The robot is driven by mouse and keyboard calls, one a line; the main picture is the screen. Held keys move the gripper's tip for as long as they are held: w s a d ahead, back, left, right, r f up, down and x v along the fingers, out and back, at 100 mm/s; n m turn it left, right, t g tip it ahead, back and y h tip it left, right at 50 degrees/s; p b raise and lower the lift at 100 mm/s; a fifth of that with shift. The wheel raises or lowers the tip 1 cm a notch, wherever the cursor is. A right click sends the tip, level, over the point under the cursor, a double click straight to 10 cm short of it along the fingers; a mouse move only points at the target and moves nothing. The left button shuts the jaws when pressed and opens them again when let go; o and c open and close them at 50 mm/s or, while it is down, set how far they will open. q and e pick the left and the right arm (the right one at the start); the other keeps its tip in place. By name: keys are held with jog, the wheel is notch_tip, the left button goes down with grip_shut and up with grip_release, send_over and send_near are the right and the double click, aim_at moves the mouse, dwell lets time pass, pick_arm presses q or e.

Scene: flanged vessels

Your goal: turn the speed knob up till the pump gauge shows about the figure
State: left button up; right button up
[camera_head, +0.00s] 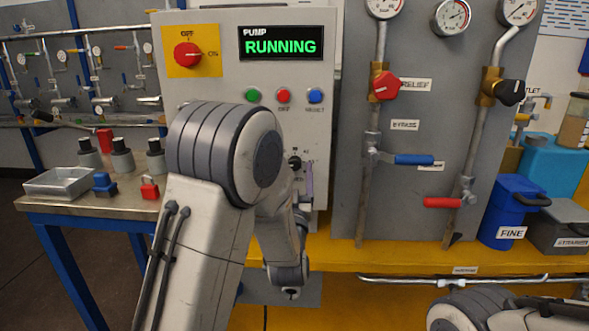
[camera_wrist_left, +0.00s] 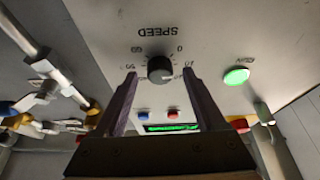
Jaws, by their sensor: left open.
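The black speed knob (camera_head: 295,162) is on the pump panel's lower front, partly hidden by my left arm in the head view. In the left wrist view the knob (camera_wrist_left: 160,68) shows under an upside-down SPEED label, with a printed scale around it. My left gripper (camera_wrist_left: 159,73) is open, its two fingers apart on either side of the knob. I cannot tell whether they touch it. In the head view only a bit of this gripper (camera_head: 306,181) shows. The pump display (camera_head: 281,44) reads RUNNING. Which dial is the pump gauge is unclear. My right gripper is out of view.
Green (camera_head: 253,95), red (camera_head: 284,95) and blue (camera_head: 316,95) buttons sit above the knob. Gauges (camera_head: 452,17) and pipes with a red relief valve (camera_head: 385,86) and a blue bypass lever (camera_head: 414,160) are to the right. A side table (camera_head: 80,208) holds small items at left.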

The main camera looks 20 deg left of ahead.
pick_arm(q)
jog(key=shift+w, duration=0.1)
jog(key=shift+r, duration=0.1)
grip_shut()
jog(key=shift+a+m+h+b, duration=0.15)
jog(key=shift+m+h+b, duration=0.25)
jog(key=shift+m+b, duration=0.4)
jog(key=m+h, duration=0.1)
jog(key=m, duration=0.1)
jog(key=shift+m+t+h+b, duration=0.3)
jog(key=shift+m, duration=0.4)
grip_release()
